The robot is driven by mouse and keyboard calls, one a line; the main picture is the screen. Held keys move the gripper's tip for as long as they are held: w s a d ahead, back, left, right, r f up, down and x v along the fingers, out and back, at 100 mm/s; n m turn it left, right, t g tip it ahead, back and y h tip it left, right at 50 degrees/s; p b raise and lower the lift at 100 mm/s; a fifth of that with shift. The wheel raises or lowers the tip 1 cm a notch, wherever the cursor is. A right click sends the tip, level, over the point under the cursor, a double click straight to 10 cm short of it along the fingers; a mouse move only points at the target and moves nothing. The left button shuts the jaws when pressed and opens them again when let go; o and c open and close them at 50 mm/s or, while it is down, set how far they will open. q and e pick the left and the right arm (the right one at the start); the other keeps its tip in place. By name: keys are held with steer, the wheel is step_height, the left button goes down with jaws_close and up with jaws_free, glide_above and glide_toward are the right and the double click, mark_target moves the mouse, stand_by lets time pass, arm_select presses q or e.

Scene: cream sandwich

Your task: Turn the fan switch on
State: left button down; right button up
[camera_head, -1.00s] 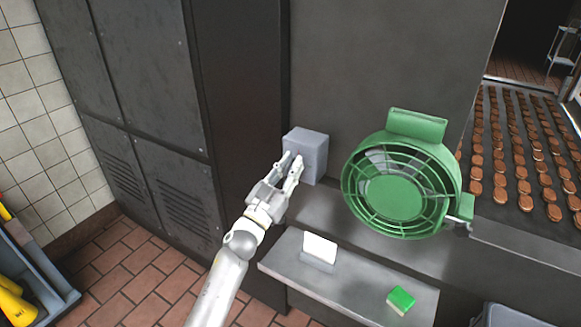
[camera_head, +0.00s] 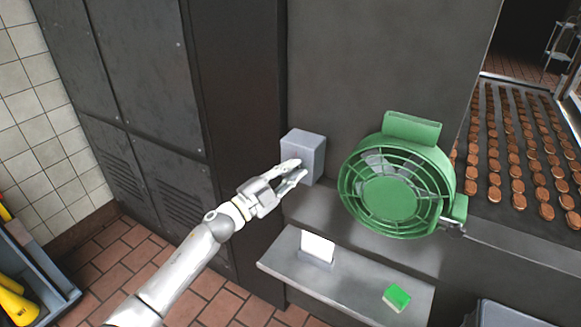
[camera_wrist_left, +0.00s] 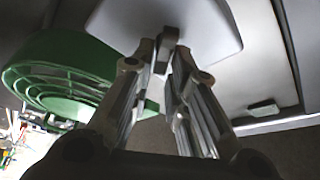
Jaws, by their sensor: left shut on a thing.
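The fan switch is a grey box (camera_head: 306,152) on the dark wall, left of the green fan (camera_head: 391,190). The box's pale face (camera_wrist_left: 205,25) fills the top of the left wrist view, with a small dark lever (camera_wrist_left: 166,42) standing out from it. My left gripper (camera_head: 299,170) is at the front of the box. In the left wrist view its fingertips (camera_wrist_left: 168,52) meet at the lever and are shut on it. The fingers hide part of the lever. The fan (camera_wrist_left: 55,75) also shows at the left there. My right gripper is not in view.
A grey shelf (camera_head: 350,292) below holds a white card in a stand (camera_head: 317,248) and a green sponge-like block (camera_head: 397,297). A conveyor with rows of brown biscuits (camera_head: 515,165) is at the right. Dark cabinets (camera_head: 150,90) stand at the left.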

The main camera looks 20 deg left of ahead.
arm_select(q)
steer(key=m+g+p, duration=0.1)
steer(key=m+p, duration=0.1)
steer(key=m, duration=0.2)
steer(key=shift+m+g, duration=0.3)
steer(key=shift+g, duration=0.1)
steer(key=shift+d+f+m+g+p, duration=0.1)
steer(key=shift+f+m+g+p, duration=0.1)
steer(key=shift+m+p, duration=0.35)
steer(key=shift+f+m+g+p, duration=0.1)
steer(key=shift+m+g+p, duration=0.1)
steer(key=shift+m+p, duration=0.35)
steer(key=shift+f, duration=0.1)
steer(key=shift+y, duration=0.3)
steer(key=c, duration=1.5)
jaws_free()
steer(key=shift+s, duration=0.1)
steer(key=v, duration=1.2)
